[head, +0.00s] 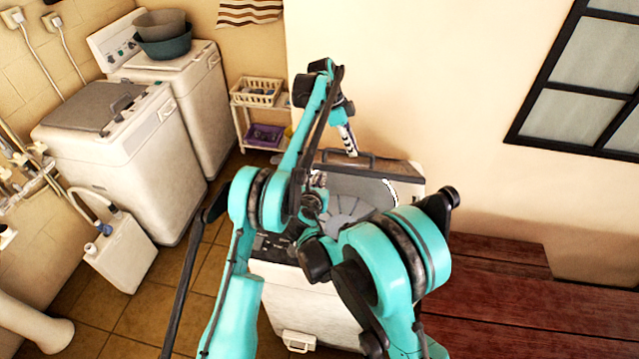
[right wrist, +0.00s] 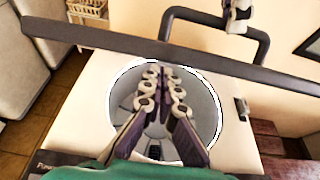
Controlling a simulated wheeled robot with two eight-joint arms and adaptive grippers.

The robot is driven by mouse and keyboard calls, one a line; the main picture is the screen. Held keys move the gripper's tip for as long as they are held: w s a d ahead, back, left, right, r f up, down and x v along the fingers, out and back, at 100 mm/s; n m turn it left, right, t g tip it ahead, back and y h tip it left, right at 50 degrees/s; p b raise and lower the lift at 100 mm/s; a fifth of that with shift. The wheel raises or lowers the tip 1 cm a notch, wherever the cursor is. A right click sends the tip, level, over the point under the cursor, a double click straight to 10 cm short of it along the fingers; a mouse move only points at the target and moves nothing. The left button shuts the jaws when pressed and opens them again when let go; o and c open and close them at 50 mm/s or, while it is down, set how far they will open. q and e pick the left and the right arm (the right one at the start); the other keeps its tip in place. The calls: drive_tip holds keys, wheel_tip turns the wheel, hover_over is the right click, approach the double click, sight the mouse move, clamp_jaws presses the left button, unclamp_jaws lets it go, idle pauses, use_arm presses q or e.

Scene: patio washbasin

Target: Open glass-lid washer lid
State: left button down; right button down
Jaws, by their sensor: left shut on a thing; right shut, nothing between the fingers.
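The glass-lid washer (head: 410,178) stands in the middle of the head view, a pale box partly hidden behind my arms. Its round window and grey drum (right wrist: 205,120) show in the right wrist view. The dark lid handle (head: 368,159) is at its far edge and shows as a bent tube (right wrist: 258,58) in the right wrist view. My left gripper (head: 350,150) is shut on the handle. My right gripper (right wrist: 165,72) is shut and empty, with its fingers over the round window. How far the lid is raised, I cannot tell.
Two other white washers (head: 165,175) stand at the left, the rear one with bowls (head: 165,42) on top. A white jug (head: 122,250) is on the tiled floor. A small rack (head: 258,95) holds baskets. A reddish wooden bench (head: 520,310) is close at the right.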

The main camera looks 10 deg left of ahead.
sight(323, 168)
use_arm(q)
drive_tip(key=shift+w+f, duration=0.15)
drive_tip(key=shift+f, duration=0.05)
drive_tip(key=shift+a, duration=0.1)
use_arm(e)
drive_tip(key=shift+w+r, duration=0.65)
drive_tip(key=shift+r, duration=0.25)
use_arm(q)
drive_tip(key=shift+w+f, duration=0.1)
use_arm(e)
drive_tip(key=shift+w+r, duration=0.2)
drive_tip(key=shift+w, duration=0.1)
drive_tip(key=shift+w+d, duration=0.1)
drive_tip(key=shift+w, duration=0.15)
use_arm(q)
drive_tip(key=c, duration=1.5)
unclamp_jaws()
drive_tip(key=shift+c, duration=0.2)
drive_tip(key=shift+w, duration=0.15)
use_arm(e)
drive_tip(key=shift+f, duration=0.1)
